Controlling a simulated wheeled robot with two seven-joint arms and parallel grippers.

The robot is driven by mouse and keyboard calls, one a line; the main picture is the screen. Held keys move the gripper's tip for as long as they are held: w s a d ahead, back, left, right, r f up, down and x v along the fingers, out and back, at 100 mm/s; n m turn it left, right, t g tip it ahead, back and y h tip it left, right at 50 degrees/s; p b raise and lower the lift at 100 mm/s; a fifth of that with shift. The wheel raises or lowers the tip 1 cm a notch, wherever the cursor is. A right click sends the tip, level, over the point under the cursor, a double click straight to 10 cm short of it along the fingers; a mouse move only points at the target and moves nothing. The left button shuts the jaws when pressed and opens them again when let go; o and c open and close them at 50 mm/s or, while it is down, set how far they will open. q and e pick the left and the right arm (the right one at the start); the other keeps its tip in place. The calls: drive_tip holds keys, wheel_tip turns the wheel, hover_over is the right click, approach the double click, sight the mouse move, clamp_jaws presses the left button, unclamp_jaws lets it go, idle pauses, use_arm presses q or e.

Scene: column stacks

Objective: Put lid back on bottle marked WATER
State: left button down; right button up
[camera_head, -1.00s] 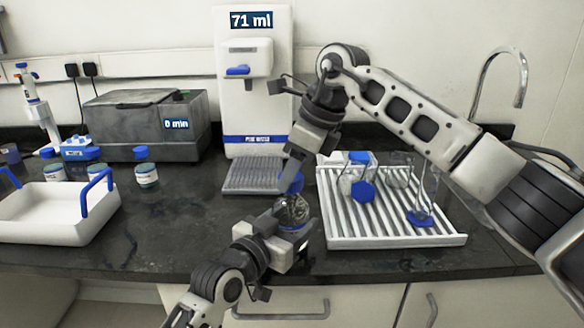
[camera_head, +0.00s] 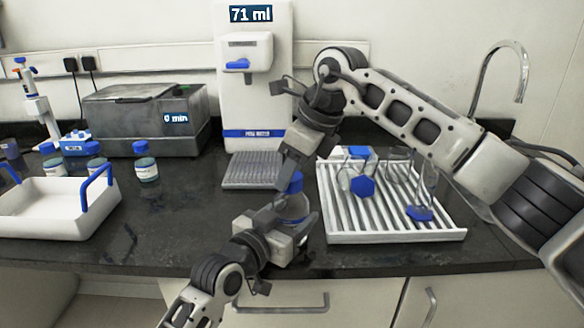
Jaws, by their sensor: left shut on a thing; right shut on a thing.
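A glass bottle (camera_head: 290,207) stands near the counter's front edge, in front of the dispenser. My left gripper (camera_head: 296,222) is shut on this bottle, low on its body. Its label is hidden, so I cannot read whether it says WATER. A blue lid (camera_head: 295,183) is at the top of the bottle. My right gripper (camera_head: 293,180) is shut on the lid from above and partly covers it. The lid appears to touch the bottle's mouth, but I cannot tell whether it is seated.
A white drying rack (camera_head: 395,236) with glassware and blue caps stands close on the right. A white tray with blue handles (camera_head: 50,222) and several small bottles (camera_head: 147,170) are at left. Behind are a water dispenser (camera_head: 257,110) and a grey bath (camera_head: 140,115).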

drive_tip(key=m+t, duration=0.1)
drive_tip(key=m, duration=0.2)
drive_tip(key=m+t+h, duration=0.1)
drive_tip(key=m, duration=0.2)
drive_tip(key=shift+s+h, duration=0.1)
drive_tip(key=shift+h, duration=0.2)
drive_tip(key=m+h, duration=0.1)
drive_tip(key=m, duration=0.2)
drive_tip(key=m+h, duration=0.1)
drive_tip(key=m, duration=0.3)
drive_tip(key=shift+a+t+h, duration=0.2)
drive_tip(key=shift+t+h, duration=0.1)
drive_tip(key=shift+t, duration=0.1)
drive_tip(key=m+h, duration=0.1)
drive_tip(key=m, duration=0.2)
drive_tip(key=m+h, duration=0.1)
drive_tip(key=m, duration=0.1)
drive_tip(key=shift+a+m+g, duration=0.1)
drive_tip(key=shift+m+g, duration=0.2)
drive_tip(key=shift+m, duration=0.1)
drive_tip(key=m, duration=0.2)
drive_tip(key=m+g+h, duration=0.1)
drive_tip(key=m, duration=0.1)
drive_tip(key=shift+m+h, duration=0.3)
drive_tip(key=shift+m+g, duration=0.4)
drive_tip(key=shift+m, duration=0.6)
drive_tip(key=o, duration=0.9)
drive_tip(key=shift+o, duration=0.2)
